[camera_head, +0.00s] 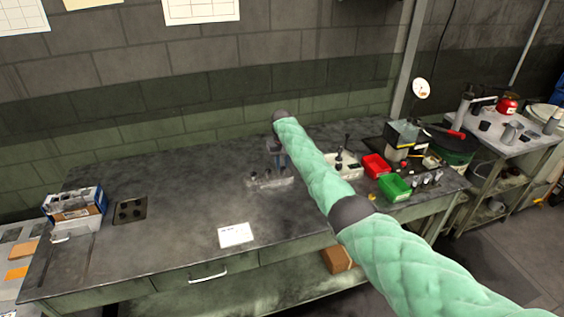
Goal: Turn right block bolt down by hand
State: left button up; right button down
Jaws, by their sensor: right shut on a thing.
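My right arm in its green padded sleeve reaches in from the lower right. My right gripper (276,158) points down over a small light metal block (270,182) on the dark workbench (180,215). The gripper is shut on a small dark thing at the right part of the block, which looks like the right block bolt. The jaws and the bolt are too small to see clearly, and the arm hides part of the area to their right. Other small dark bolt heads stand along the block to the left. My left gripper is not in view.
Right of the arm are a red bin (376,166), a green bin (394,188) and a light tray (346,168). A white paper (235,235) lies at the front. A dark plate with holes (130,210) and a box (75,204) are at left. The bench's left-middle is clear.

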jog(key=shift+w+r+m, duration=0.1)
jog(key=shift+r+m, duration=0.25)
jog(key=shift+m, duration=0.65)
jog(key=m+p, duration=0.1)
jog(key=m, duration=0.3)
jog(key=shift+m+p, duration=0.3)
jog(key=shift+p, duration=0.05)
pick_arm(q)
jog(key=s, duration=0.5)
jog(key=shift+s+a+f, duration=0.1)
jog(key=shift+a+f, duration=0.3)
pick_arm(e)
jog(key=shift+d+m, duration=0.1)
jog(key=shift+m, duration=0.5)
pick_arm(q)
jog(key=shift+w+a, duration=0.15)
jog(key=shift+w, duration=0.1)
pick_arm(e)
jog(key=shift+m, duration=0.3)
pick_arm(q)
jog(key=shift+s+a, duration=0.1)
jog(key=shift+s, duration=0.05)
